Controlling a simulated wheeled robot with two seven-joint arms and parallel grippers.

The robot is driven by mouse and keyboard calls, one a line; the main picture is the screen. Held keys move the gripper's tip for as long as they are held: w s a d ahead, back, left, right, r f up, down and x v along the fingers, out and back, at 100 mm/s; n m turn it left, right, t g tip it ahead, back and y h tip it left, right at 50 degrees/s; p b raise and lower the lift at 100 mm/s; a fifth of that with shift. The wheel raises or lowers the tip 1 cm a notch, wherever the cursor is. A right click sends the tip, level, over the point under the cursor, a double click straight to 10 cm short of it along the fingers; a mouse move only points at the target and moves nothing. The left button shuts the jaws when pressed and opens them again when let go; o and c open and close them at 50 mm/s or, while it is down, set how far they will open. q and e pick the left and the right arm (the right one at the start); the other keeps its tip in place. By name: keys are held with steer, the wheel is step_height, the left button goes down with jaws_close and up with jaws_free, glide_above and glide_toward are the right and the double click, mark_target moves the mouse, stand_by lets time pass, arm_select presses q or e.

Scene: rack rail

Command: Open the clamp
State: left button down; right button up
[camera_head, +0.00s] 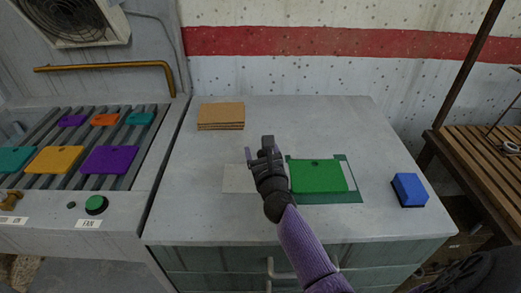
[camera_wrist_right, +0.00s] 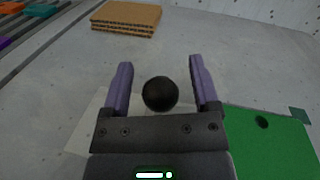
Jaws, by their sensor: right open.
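My right gripper (camera_head: 260,153) is over the middle of the grey worktop, and its fingers are open. In the right wrist view, a round black knob (camera_wrist_right: 160,94) shows between the two spread fingers, with a gap on each side. I take it to be the clamp's handle; the rest of the clamp is hidden by the gripper. A pale flat patch (camera_head: 237,178) lies left of the gripper. My left gripper is not in view.
A stack of brown cardboard (camera_head: 221,116) lies at the back left of the worktop (camera_head: 330,120). A blue block (camera_head: 408,189) stands at the right. A slatted rack (camera_head: 75,145) with coloured plates is at the left. The worktop's back right is clear.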

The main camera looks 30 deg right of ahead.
steer(key=shift+w+d, duration=0.15)
steer(key=shift+w, duration=0.2)
jaws_close()
stand_by(1.2)
